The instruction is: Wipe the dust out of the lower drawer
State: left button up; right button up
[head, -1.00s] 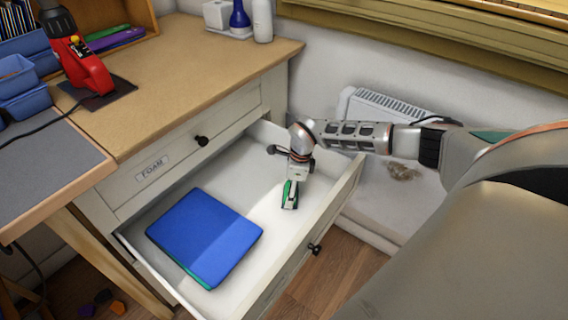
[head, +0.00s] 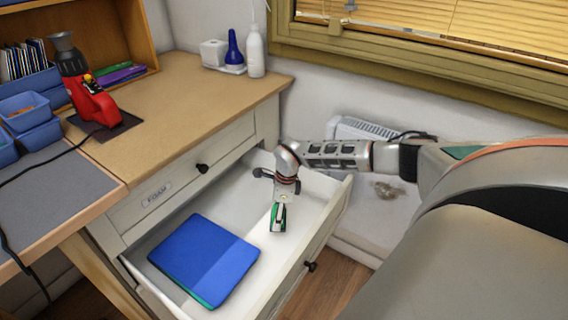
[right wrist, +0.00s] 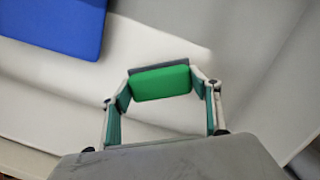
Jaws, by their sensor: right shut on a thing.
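The lower drawer (head: 323,232) is pulled open below the bench top, with a pale, bare floor around a blue foam stack with green beneath (head: 205,258). My right gripper (head: 278,214) reaches down into the drawer's right half. It is shut on a small green block with a dark grey backing, which looks like a sponge (right wrist: 160,83). The block is at or close above the drawer floor; I cannot tell whether it touches. The blue stack also shows at the upper left of the right wrist view (right wrist: 55,22). No dust is distinguishable on the drawer floor. My left gripper is out of view.
The shut upper drawer labelled FOAM (head: 185,183) is above. The bench top (head: 190,105) carries a red tool (head: 90,95), blue bins (head: 25,115) and bottles (head: 255,52). A white radiator (head: 362,128) stands by the wall behind my right arm. A brown clump (head: 388,191) lies beyond the drawer.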

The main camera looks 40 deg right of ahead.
jog(key=shift+r+p, duration=1.05)
jog(key=shift+r, duration=0.85)
